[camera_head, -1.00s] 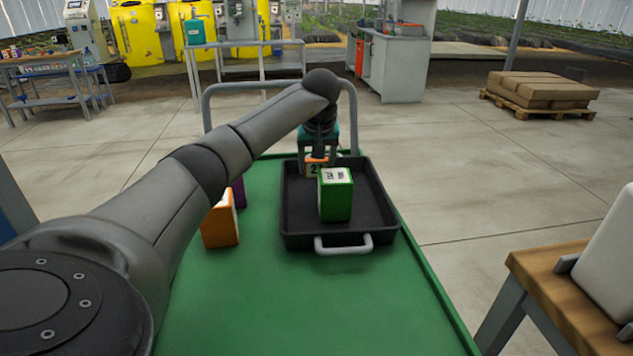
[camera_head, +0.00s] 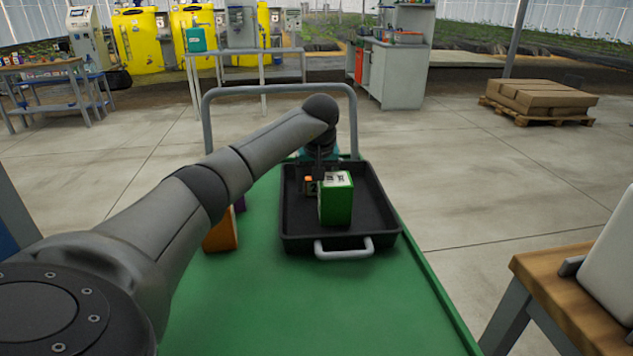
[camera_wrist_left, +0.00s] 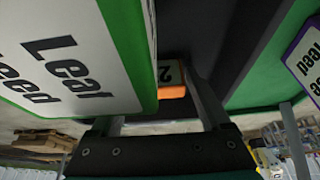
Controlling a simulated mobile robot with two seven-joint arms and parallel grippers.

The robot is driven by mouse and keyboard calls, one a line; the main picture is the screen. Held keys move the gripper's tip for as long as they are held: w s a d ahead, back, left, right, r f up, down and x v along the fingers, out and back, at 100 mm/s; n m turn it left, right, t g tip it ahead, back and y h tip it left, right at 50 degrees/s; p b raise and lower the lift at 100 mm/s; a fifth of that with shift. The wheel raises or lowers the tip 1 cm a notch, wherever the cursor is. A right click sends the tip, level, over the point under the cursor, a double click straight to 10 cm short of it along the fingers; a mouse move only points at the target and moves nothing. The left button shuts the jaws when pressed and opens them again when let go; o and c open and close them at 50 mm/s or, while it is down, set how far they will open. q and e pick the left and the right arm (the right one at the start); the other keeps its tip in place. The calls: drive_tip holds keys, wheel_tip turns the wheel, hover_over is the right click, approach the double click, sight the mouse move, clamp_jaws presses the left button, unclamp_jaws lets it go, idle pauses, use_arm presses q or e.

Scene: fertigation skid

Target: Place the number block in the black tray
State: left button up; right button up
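The black tray (camera_head: 375,238) lies on a green-topped cart. The number block (camera_head: 308,186), orange with a dark "2" on a pale face, is low inside the tray, behind a green box. It also shows in the left wrist view (camera_wrist_left: 171,80), partly covered by that box. My left gripper (camera_head: 318,166) reaches down into the back of the tray. In the left wrist view its right finger lies against the block; its other fingertip is hidden behind the green box. It appears shut on the block. Whether the block touches the tray floor is unclear. My right gripper is out of view.
The green box (camera_head: 336,203), labelled "Leaf Feed", stands in the tray close to the block and gripper. An orange box (camera_head: 221,236) and a purple box (camera_head: 240,202) stand left of the tray, partly behind my arm. The cart's front surface (camera_head: 300,300) is clear.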

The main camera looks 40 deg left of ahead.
use_arm(q)
drive_tip(key=shift+o, duration=1.2)
drive_tip(key=shift+r, duration=0.3)
drive_tip(key=shift+s+d+r, duration=0.1)
drive_tip(key=shift+d+r, duration=0.05)
drive_tip(key=shift+r, duration=0.25)
drive_tip(key=p+v, duration=0.4)
drive_tip(key=v, duration=0.7)
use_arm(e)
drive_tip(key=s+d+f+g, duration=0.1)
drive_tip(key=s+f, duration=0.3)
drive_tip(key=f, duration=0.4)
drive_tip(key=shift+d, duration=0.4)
use_arm(q)
drive_tip(key=shift+f, duration=0.1)
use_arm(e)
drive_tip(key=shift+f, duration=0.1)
